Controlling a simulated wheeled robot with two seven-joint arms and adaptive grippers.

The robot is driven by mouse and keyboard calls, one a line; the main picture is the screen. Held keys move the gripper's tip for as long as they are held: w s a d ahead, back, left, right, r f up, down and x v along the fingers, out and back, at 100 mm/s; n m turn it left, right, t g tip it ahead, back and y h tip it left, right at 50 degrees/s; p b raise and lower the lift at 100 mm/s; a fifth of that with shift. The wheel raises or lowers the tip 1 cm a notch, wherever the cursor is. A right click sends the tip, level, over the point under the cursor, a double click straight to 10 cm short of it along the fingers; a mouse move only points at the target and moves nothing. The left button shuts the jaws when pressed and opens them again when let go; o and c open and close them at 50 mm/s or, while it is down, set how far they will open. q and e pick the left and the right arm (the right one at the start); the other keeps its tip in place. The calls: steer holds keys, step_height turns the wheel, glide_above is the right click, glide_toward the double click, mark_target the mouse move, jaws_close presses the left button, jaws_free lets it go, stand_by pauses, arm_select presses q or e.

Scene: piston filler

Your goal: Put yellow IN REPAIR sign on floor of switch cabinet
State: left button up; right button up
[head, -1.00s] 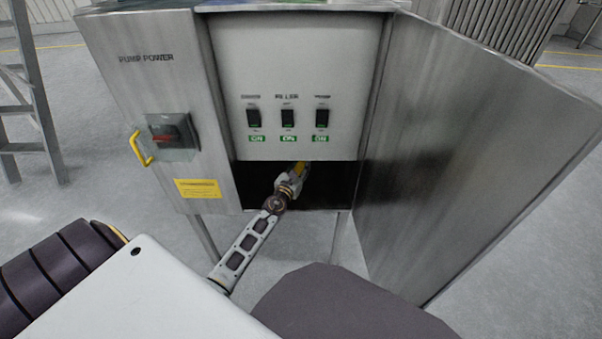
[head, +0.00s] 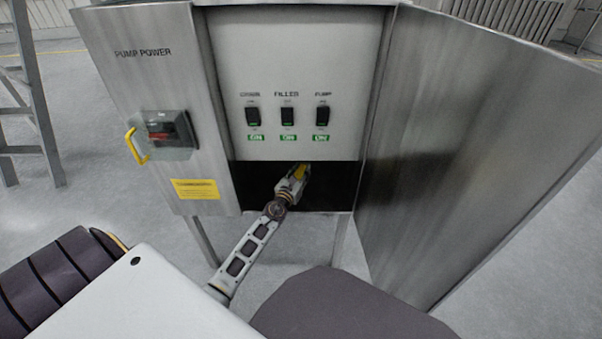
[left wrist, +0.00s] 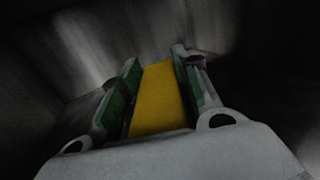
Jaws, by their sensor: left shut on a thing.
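The yellow IN REPAIR sign (left wrist: 158,98) shows between the two green-padded fingers of my left gripper (left wrist: 155,85) in the left wrist view, and the gripper is shut on it. In the head view my left gripper (head: 297,178) reaches into the dark lower opening of the switch cabinet (head: 240,185), with a bit of the yellow sign (head: 300,171) showing. The cabinet floor is in deep shadow, so I cannot tell whether the sign touches it. My right gripper is not in view.
The switch panel (head: 290,60) with three switches hangs just above the opening. The open cabinet door (head: 455,150) stands to the right. A yellow-handled power switch (head: 165,133) and a yellow label (head: 195,189) are on the left front. A ladder (head: 35,100) stands far left.

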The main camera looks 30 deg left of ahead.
arm_select(q)
steer(key=o, duration=1)
steer(key=shift+r, duration=0.15)
steer(key=shift+s+d+p, duration=0.1)
steer(key=shift+s+d, duration=0.2)
steer(key=shift+s, duration=1.65)
steer(key=shift+s+d+p, duration=0.1)
steer(key=shift+s+d, duration=0.25)
steer(key=shift+s, duration=1.65)
steer(key=shift+s+d+p, duration=0.1)
steer(key=shift+s+d, duration=0.2)
steer(key=shift+s, duration=1.65)
